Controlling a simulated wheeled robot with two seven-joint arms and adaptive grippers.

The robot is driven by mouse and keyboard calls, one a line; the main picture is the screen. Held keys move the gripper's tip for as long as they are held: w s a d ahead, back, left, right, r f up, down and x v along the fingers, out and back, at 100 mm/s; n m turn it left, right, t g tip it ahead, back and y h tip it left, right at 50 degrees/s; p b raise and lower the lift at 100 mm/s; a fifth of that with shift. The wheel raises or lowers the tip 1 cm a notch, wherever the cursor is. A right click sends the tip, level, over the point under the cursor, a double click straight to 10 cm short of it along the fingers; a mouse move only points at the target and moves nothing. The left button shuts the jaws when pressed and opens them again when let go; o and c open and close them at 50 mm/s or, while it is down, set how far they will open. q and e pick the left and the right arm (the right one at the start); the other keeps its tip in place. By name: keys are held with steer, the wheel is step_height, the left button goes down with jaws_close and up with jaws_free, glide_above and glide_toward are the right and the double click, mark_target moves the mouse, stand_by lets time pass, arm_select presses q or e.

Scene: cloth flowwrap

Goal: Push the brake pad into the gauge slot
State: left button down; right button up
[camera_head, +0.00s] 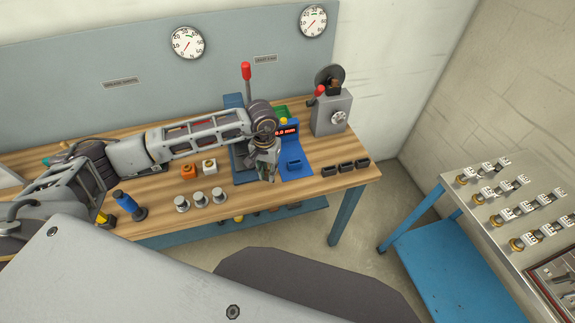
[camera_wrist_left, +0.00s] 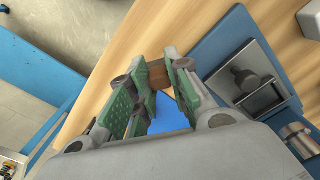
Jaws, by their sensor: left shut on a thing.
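My left gripper (camera_head: 264,175) is low over the left part of the blue gauge area on the workbench. In the left wrist view its green-padded fingers (camera_wrist_left: 158,85) are shut on a small brown block (camera_wrist_left: 158,73), which looks like the brake pad; the fingers hide much of it. In the head view the gripper hides the block. The blue gauge (camera_head: 287,131) with a red millimetre readout stands just right of the wrist. A small blue slotted block (camera_head: 295,163) sits on the blue mat right of the fingertips, apart from them. My right gripper is not in view.
Several dark blocks (camera_head: 345,167) lie at the bench's right front edge. A grey lever machine (camera_head: 331,113) stands behind them. Silver cylinders (camera_head: 200,198) and orange and white pieces (camera_head: 189,171) lie left of the gripper. A blue press with a red-knobbed lever (camera_head: 246,72) stands behind my wrist.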

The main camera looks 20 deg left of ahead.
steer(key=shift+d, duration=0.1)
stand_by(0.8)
arm_select(q)
steer(key=c, duration=2.1)
jaws_free()
jaws_close()
steer(key=shift+w, duration=0.1)
steer(key=w+d+n+b, duration=0.1)
steer(key=w+d+n, duration=0.1)
steer(key=w, duration=0.1)
steer(key=w+d+r+n+b, duration=0.1)
steer(key=w+d+n+b, duration=0.1)
steer(key=w, duration=0.1)
steer(key=w+d+r+n+b, duration=0.1)
steer(key=w+d+n+b, duration=0.1)
steer(key=w, duration=0.2)
steer(key=shift+d+n, duration=0.2)
steer(key=shift+n, duration=0.1)
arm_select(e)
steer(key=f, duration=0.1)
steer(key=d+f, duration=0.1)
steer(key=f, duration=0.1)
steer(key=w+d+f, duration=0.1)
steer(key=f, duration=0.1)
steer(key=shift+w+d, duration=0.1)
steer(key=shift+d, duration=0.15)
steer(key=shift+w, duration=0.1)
